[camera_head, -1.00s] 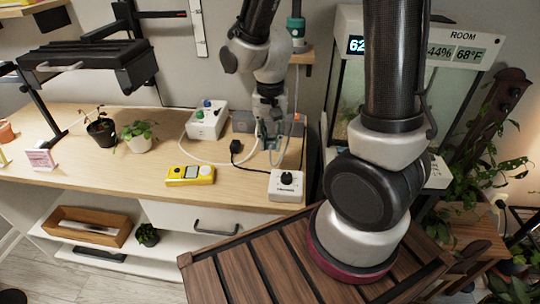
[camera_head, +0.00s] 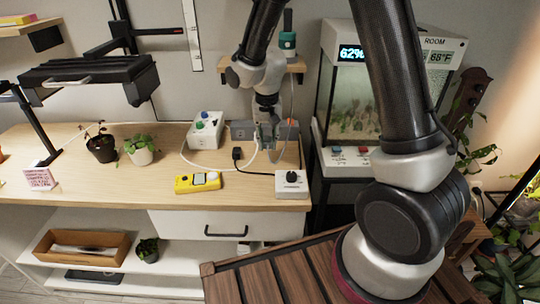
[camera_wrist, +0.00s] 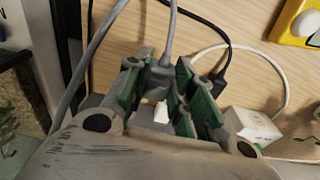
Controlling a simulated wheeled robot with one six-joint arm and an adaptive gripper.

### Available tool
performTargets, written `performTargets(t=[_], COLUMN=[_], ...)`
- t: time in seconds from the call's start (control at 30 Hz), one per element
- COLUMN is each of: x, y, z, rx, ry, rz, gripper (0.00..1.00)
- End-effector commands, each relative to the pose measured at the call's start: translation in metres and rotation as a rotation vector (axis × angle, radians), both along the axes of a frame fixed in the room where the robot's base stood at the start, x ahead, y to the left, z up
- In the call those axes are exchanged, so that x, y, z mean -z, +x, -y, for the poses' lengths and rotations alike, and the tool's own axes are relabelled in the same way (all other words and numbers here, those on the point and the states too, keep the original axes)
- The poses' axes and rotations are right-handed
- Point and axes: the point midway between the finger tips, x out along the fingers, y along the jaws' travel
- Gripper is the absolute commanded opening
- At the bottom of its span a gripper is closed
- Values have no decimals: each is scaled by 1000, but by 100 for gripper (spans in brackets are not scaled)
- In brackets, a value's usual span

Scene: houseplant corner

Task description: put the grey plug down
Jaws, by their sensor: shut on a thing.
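The grey plug (camera_wrist: 158,76) shows in the wrist view between the green-padded fingers of my gripper (camera_wrist: 165,98); its grey cable runs up from it. The fingers are shut on it and cover part of it. In the head view my gripper (camera_head: 266,140) is low over the back right of the wooden table (camera_head: 160,205); the plug cannot be made out there. Whether the plug touches the table is hard to tell.
A black plug (camera_head: 237,153) lies left of my gripper. A white box with blue and green knobs (camera_head: 205,128), a white box with a black knob (camera_head: 291,182) and a yellow meter (camera_head: 198,182) stand around. Potted plants (camera_head: 139,149) are farther left.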

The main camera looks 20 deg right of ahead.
Motion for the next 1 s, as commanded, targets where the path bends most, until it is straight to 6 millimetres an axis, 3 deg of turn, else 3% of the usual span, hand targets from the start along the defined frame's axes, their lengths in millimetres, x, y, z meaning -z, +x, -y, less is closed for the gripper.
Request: performTargets(t=[0.4, 0.97, 1.0], x=[49, 60, 60], y=[-1, 0, 0], z=[0, 0, 0], rx=[0, 1, 1], ry=[0, 0, 1], rz=[-2, 1, 1], gripper=[0, 0, 28])
